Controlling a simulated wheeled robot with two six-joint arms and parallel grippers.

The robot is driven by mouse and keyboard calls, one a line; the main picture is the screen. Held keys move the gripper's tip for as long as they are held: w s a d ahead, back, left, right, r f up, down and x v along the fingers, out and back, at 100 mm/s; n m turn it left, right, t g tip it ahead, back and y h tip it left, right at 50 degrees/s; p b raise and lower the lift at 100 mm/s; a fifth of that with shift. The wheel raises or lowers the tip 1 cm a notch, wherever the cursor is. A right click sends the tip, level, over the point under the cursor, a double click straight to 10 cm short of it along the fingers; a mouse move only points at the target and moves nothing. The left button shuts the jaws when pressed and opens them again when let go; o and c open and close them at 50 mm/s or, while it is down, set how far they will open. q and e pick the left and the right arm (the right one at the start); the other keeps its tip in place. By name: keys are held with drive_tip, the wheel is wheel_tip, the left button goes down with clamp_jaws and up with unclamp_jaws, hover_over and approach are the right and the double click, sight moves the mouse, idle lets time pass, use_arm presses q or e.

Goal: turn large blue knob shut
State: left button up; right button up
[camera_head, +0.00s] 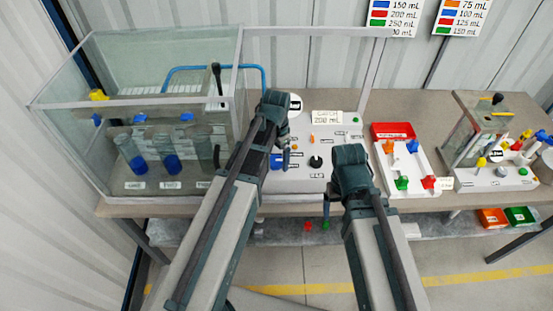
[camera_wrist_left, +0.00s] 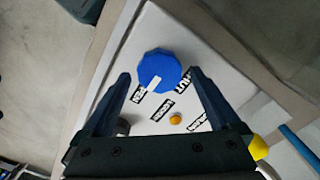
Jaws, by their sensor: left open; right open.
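The large blue knob (camera_wrist_left: 158,66) sits on a white panel (camera_head: 300,182) in the left wrist view. Its white mark points to the lower left, toward the OPEN label (camera_wrist_left: 140,92); the SHUT label (camera_wrist_left: 188,78) is on its right. My left gripper (camera_wrist_left: 159,77) is open, with a fingertip on either side of the knob's near part. Whether they touch it I cannot tell. In the head view my left gripper (camera_head: 284,157) hangs over the panel and largely hides the knob. My right gripper (camera_head: 327,207) is open and empty in front of the bench edge.
A glass tank (camera_head: 150,80) with cylinders stands left of the panel. A small orange knob (camera_wrist_left: 175,119) is close to my left gripper. A black knob (camera_head: 315,162) is farther right on the panel. A red tray (camera_head: 393,131) and another pump station (camera_head: 490,135) stand right.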

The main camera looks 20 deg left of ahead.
use_arm(q)
drive_tip(key=c, duration=1.4)
drive_tip(key=n, duration=0.4)
drive_tip(key=shift+a+n, duration=0.1)
drive_tip(key=shift+n, duration=0.3)
drive_tip(key=n, duration=0.4)
drive_tip(key=shift+a+n, duration=0.1)
drive_tip(key=shift+n, duration=0.2)
drive_tip(key=n, duration=0.4)
drive_tip(key=shift+a, duration=0.1)
drive_tip(key=shift+n, duration=2.4)
